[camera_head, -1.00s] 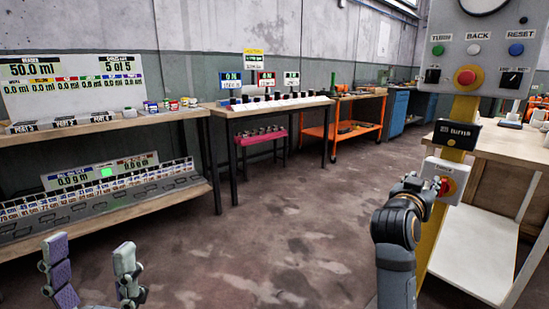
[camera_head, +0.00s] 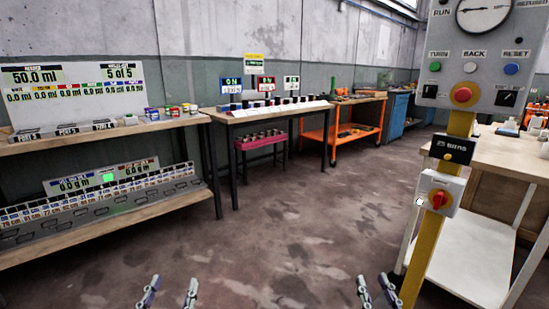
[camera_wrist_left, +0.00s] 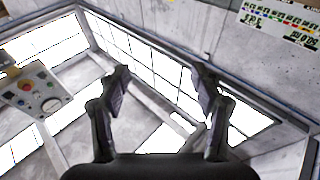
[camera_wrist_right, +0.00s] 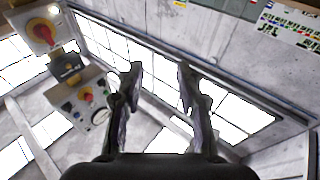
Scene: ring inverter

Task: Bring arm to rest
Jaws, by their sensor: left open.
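My left gripper (camera_head: 172,285) shows only its fingertips at the bottom edge of the head view, left of the middle. In the left wrist view its two fingers (camera_wrist_left: 160,92) stand apart with nothing between them. My right gripper (camera_head: 376,285) also shows only its fingertips, at the bottom edge right of the middle. In the right wrist view its fingers (camera_wrist_right: 158,88) are apart and empty. Both wrist views look up past the fingers at walls and bright windows. Both grippers are clear of every object. The rest of both arms is hidden below the head view.
A yellow post (camera_head: 425,245) at right carries a red rotary switch (camera_head: 440,199) and a grey control panel (camera_head: 477,70). A white-shelved bench (camera_head: 470,265) stands behind it. Shelves (camera_head: 110,130) line the left wall. The floor (camera_head: 285,230) ahead is clear.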

